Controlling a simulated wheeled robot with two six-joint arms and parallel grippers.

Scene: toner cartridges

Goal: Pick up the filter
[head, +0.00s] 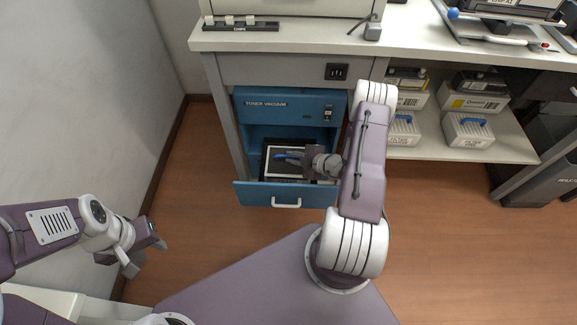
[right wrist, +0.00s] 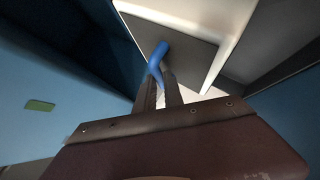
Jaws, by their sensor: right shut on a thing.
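A filter (head: 285,169) with a pale frame and a dark top lies in the open drawer of the blue toner vacuum (head: 262,116). A blue handle (head: 288,156) stands on its top. My right gripper (head: 287,157) reaches into the drawer from the right. In the right wrist view its fingers are shut on the blue handle (right wrist: 157,62), with the filter's dark top (right wrist: 185,50) beyond. I cannot tell if the filter is lifted. My left gripper (head: 143,262) is empty at the lower left, its fingers apart, away from the vacuum.
The drawer front (head: 262,194) stands pulled out with a white handle. Two filter boxes (head: 468,130) with blue handles sit on the low shelf (head: 510,148) at right, below toner boxes. The counter (head: 290,40) overhangs the vacuum. The floor in front is clear.

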